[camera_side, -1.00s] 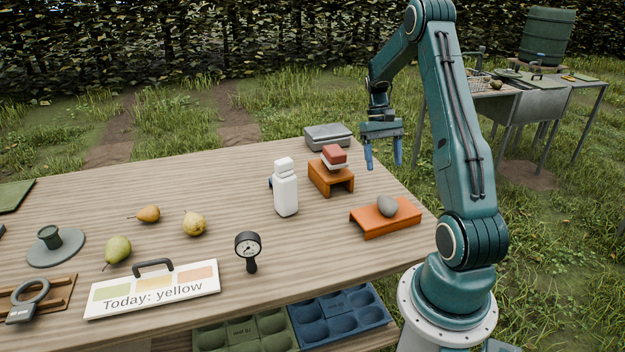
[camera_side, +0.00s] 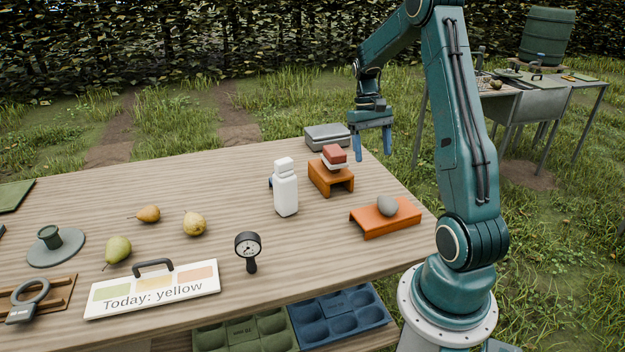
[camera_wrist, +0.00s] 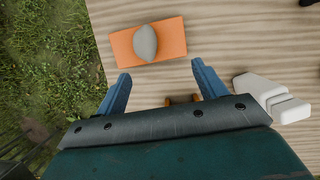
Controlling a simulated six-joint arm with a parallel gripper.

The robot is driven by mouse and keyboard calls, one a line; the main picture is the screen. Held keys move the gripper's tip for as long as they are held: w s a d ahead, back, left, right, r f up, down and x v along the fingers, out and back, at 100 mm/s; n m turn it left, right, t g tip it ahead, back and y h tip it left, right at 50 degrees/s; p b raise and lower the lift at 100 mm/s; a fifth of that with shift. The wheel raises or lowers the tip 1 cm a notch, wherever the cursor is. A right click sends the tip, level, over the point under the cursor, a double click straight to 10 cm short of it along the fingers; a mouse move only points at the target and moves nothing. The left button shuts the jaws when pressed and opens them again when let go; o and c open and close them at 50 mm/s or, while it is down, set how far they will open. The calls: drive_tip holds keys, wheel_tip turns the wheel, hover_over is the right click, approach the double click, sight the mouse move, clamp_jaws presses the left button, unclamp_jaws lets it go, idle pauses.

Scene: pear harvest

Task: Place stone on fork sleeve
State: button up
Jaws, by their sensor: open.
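The grey stone (camera_side: 387,206) rests on a low orange stand (camera_side: 378,228) near the table's right edge. In the wrist view the stone (camera_wrist: 145,42) lies across the middle of the orange stand (camera_wrist: 175,36). My gripper (camera_side: 373,156) is open and empty, above the table's back right part, beyond the stone and apart from it. Its two blue fingers also show in the wrist view (camera_wrist: 160,72). A brown-orange riser (camera_side: 331,179) carries a white piece (camera_side: 335,165) with a red block (camera_side: 334,153) on top. I cannot tell which thing is the fork sleeve.
A white bottle (camera_side: 286,192) stands left of the riser, and a grey box (camera_side: 328,137) lies behind it. A dial gauge (camera_side: 248,248), pears (camera_side: 194,223) and a sign (camera_side: 152,290) are farther left. Bare tabletop lies between the bottle and the low stand.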

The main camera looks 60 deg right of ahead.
drive_tip(key=w+a+r+n+t+h, duration=0.1)
drive_tip(key=a+r+n+t, duration=0.1)
drive_tip(key=a+r, duration=0.55)
drive_tip(key=w+a+r+n+t+h, duration=0.15)
drive_tip(key=a+r, duration=0.25)
drive_tip(key=a, duration=0.6)
drive_tip(key=s+a+r+n+t, duration=0.1)
drive_tip(key=s+a+n+t, duration=0.1)
drive_tip(key=s+a, duration=0.3)
drive_tip(key=s+a+r+n+t, duration=0.1)
drive_tip(key=s+a+n+t, duration=0.1)
drive_tip(key=a, duration=0.7)
drive_tip(key=s+t, duration=0.1)
drive_tip(key=s, duration=0.1)
drive_tip(key=shift+s+a, duration=0.2)
drive_tip(key=shift+s, duration=0.2)
